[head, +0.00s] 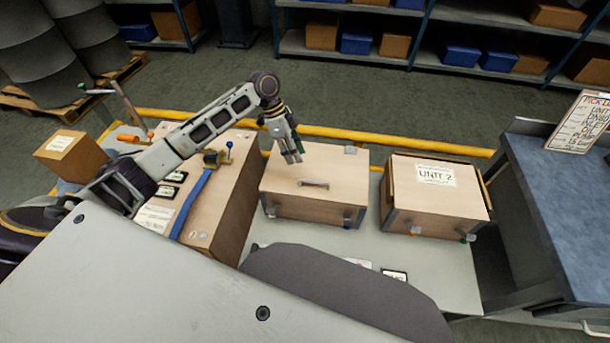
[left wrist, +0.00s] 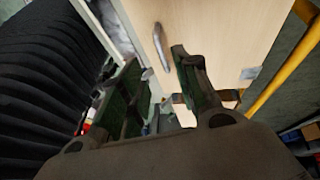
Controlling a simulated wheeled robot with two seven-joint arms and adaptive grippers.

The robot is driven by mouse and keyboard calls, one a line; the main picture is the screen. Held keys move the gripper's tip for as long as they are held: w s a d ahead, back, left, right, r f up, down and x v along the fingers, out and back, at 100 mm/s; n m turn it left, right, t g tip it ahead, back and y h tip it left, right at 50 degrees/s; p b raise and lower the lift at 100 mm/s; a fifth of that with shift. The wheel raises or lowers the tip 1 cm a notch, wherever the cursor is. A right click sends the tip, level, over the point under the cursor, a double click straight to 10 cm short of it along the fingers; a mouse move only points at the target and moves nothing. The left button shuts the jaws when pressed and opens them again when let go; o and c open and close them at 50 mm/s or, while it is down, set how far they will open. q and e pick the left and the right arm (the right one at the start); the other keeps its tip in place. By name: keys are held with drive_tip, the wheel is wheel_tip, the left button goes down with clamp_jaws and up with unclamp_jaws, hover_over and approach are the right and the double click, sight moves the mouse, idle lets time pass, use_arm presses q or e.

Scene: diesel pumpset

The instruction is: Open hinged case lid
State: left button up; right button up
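The wooden case (head: 335,165) in the middle of the bench has its lid down. A metal handle (head: 313,184) sits on the lid near its front edge, and latches (head: 347,215) show on the front face. My left gripper (head: 291,158) is above the back left part of the lid, pointing down, behind the handle. In the left wrist view the two fingers (left wrist: 160,88) stand apart with nothing held between them. The handle (left wrist: 161,46) shows there beyond the fingers, on the pale lid (left wrist: 215,40). I cannot tell whether a fingertip touches the case. My right gripper is not in view.
A second case marked UNIT 2 (head: 437,190) stands to the right. A long wooden box (head: 225,195) with a blue strap stands close on the left. A yellow rail (head: 410,145) runs behind the cases. A blue-topped table (head: 570,210) is at the far right.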

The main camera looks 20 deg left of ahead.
use_arm(q)
hover_over(305, 175)
drive_tip(key=s, duration=0.4)
drive_tip(key=f, duration=0.7)
drive_tip(key=shift+w+d, duration=0.15)
drive_tip(key=shift+d, duration=0.2)
drive_tip(key=shift+x, duration=0.75)
drive_tip(key=shift+d+f, duration=0.1)
drive_tip(key=shift+f, duration=0.2)
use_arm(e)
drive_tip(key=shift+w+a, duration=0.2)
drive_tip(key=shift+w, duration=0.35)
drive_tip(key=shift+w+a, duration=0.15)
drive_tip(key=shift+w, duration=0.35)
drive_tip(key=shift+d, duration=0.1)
use_arm(q)
drive_tip(key=c, duration=0.6)
clamp_jaws()
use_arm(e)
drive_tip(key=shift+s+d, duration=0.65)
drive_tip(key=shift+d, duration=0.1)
